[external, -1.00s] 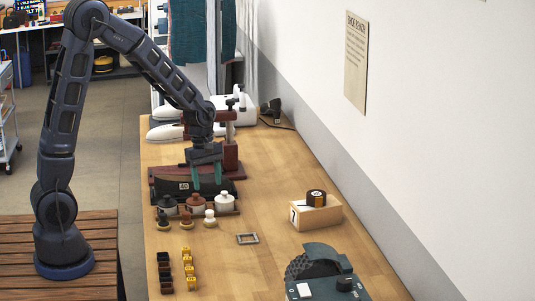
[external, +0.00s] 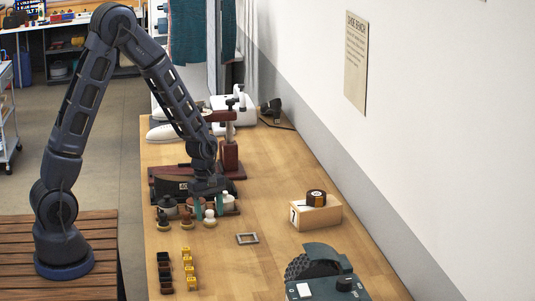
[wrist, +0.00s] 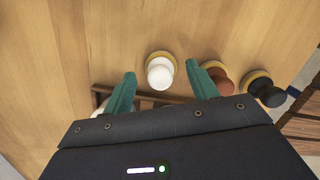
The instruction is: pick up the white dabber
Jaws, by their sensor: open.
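The white dabber (external: 210,217) stands on the workbench in front of the bottle rack, at the right end of a row of dabbers. In the wrist view the white dabber (wrist: 160,72) shows its round white top and pale yellow rim. My gripper (external: 209,211) is open, with teal fingers pointing down. In the wrist view my gripper's fingertips (wrist: 160,69) lie either side of the white dabber, with nothing held. Whether the fingers are at the dabber's height or above it I cannot tell.
A brown dabber (wrist: 219,80) stands close beside one finger, and a black dabber (wrist: 267,92) is farther along. The wooden rack (wrist: 150,98) with bottles is just behind. A grey square frame (external: 247,239) lies to the right on clear bench.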

